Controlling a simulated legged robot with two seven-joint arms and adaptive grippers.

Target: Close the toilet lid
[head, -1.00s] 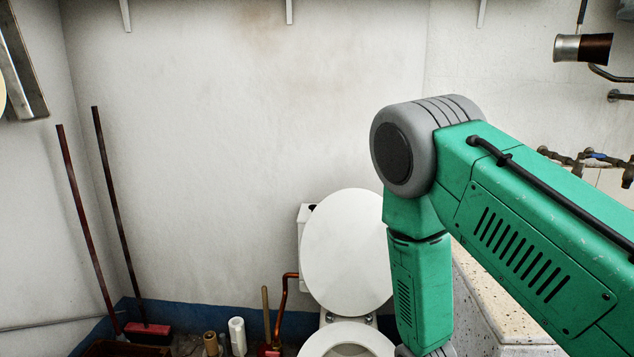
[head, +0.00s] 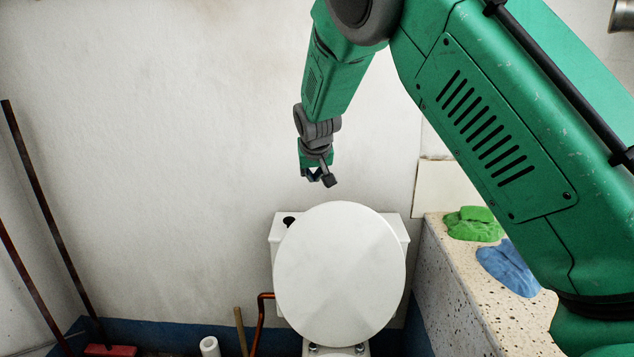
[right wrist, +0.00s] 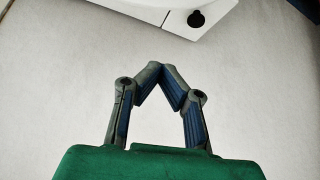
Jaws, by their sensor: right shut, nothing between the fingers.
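The white oval toilet lid (head: 340,275) stands raised in the middle of the head view, leaning against the white cistern (head: 398,230). The cistern has a dark round hole (head: 289,221) in its top. My right gripper (head: 321,182) hangs just above the top edge of the lid in the head view, near the wall, with nothing in its fingers. In the right wrist view its fingertips (right wrist: 165,80) meet and it is shut. A corner of the cistern (right wrist: 165,12) with the dark hole shows at the top of that view. The left gripper is not in view.
A speckled stone trough (head: 450,270) stands on the right, with a green cloth (head: 473,223) and a blue cloth (head: 508,266) on its top. A copper pipe (head: 258,320) and a white roll (head: 210,346) are left of the toilet. Two dark poles lean at the far left.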

